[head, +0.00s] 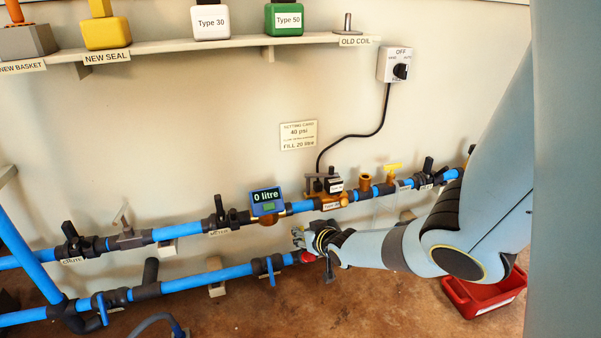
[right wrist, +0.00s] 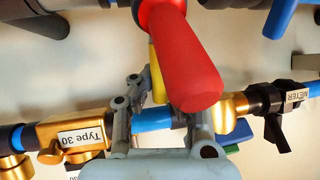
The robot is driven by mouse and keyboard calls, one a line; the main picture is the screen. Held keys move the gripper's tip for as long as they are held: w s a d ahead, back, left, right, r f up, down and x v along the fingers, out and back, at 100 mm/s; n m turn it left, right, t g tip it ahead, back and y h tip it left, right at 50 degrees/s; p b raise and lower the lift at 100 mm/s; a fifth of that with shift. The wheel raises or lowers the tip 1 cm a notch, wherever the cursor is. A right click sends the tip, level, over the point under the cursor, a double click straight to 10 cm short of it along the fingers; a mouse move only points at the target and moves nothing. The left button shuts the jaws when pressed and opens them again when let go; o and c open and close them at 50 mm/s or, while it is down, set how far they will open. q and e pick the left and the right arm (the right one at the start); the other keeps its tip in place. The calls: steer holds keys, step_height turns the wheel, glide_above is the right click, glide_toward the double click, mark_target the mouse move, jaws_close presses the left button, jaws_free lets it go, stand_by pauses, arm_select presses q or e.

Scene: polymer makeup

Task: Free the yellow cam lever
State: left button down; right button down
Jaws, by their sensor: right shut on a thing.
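The yellow cam lever (right wrist: 154,78) shows in the right wrist view as a narrow strip, mostly hidden behind a red handle (right wrist: 186,66). My right gripper (right wrist: 168,108) has a finger on each side of the yellow lever and is shut on it; the red handle hides part of the contact. In the head view my right gripper (head: 299,236) is at the right end of the lower blue pipe, just above the red part (head: 307,257). The yellow lever cannot be made out there. My left gripper is not in view.
The upper blue pipe (head: 168,233) runs behind my gripper, with the blue meter (head: 267,202) and brass fittings close by. A yellow-handled valve (head: 393,167) is farther right. A red crate (head: 482,297) sits on the floor under my forearm. A shelf (head: 190,47) holds bottles above.

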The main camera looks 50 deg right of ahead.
steer(key=shift+s+f, duration=0.15)
steer(key=shift+s, duration=0.1)
steer(key=c, duration=1.3)
jaws_free()
steer(key=shift+w, duration=0.1)
steer(key=v, duration=1.2)
steer(key=shift+a, duration=0.1)
